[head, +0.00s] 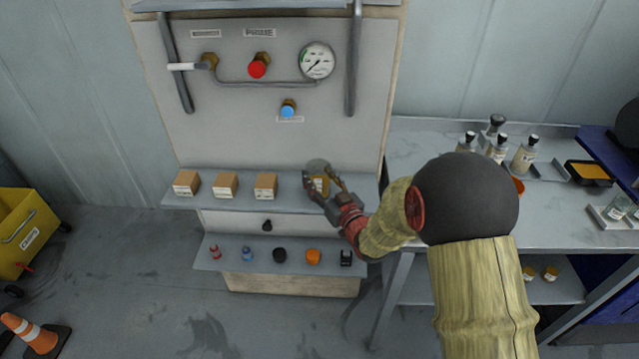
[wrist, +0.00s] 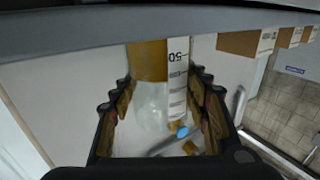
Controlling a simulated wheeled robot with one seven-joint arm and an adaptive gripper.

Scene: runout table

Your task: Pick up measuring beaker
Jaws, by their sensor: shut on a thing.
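The measuring beaker (head: 318,167) is clear with amber contents and stands out at the right part of the upper shelf. In the wrist view the beaker (wrist: 150,98) lies between the two finger pads, with its amber part (wrist: 148,58) toward the shelf and a white scale label on its side. My gripper (head: 323,186) is shut on it, and it also shows in the wrist view (wrist: 162,100). I cannot tell whether the beaker's base touches the shelf.
Several small cardboard boxes (head: 226,184) sit left of the beaker on the upper shelf (head: 205,201). A lower shelf (head: 228,262) holds small knobs and caps. The panel with a gauge (head: 317,61) rises behind. Bottles (head: 524,154) stand on the right-hand table (head: 420,150).

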